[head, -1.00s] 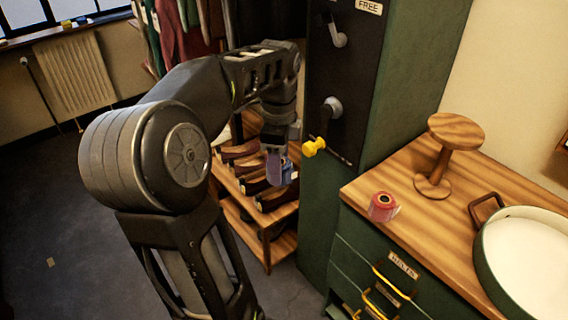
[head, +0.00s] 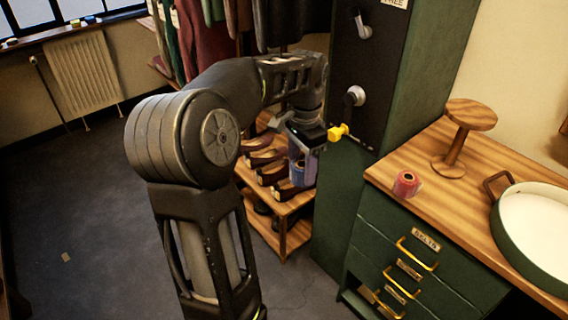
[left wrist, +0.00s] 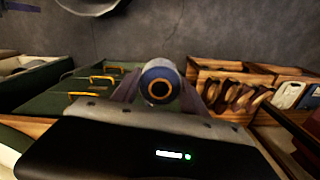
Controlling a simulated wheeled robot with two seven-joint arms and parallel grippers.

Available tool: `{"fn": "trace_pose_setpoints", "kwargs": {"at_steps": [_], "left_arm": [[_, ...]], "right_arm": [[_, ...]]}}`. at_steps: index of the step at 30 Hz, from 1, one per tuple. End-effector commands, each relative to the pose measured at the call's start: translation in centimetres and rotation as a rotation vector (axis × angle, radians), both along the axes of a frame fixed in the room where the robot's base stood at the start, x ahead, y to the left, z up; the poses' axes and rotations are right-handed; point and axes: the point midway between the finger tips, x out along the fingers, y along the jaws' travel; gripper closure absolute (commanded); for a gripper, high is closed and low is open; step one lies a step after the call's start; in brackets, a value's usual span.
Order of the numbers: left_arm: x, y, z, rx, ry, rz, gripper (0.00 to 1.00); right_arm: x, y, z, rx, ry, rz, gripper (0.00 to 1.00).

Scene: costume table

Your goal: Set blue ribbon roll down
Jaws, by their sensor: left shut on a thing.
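The blue ribbon roll (head: 298,172) is held in my left gripper (head: 303,160), in the air in front of the shoe rack and left of the green drawer cabinet. Nothing shows under the roll as support. My right gripper is in neither view.
A red ribbon roll (head: 406,184) stands on the wooden top (head: 432,178) of the green drawer cabinet. A wooden stand (head: 455,145) and a round white-bottomed tray (head: 497,226) are there too. A tall green locker (head: 345,195) with a yellow knob (head: 337,133) stands close to my left gripper.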

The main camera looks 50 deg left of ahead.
Motion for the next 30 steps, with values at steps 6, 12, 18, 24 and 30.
{"fn": "trace_pose_setpoints", "kwargs": {"at_steps": [6,12,18,24,30], "left_arm": [[6.4,-6.1,-3.3,-0.004,0.004,0.216,0.89],[11.6,-16.0,-6.9,-0.001,0.005,0.271,0.89],[13.2,-24.3,-9.1,0.002,0.001,0.189,0.89],[13.3,-27.1,-9.7,0.003,-0.001,0.143,0.89],[13.3,-27.1,-9.7,0.003,-0.001,0.142,0.89]], "right_arm": [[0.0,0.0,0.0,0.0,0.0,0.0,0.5],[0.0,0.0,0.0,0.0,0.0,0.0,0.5],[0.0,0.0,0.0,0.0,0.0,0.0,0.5],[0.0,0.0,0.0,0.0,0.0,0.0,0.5],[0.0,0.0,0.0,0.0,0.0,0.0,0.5]]}}
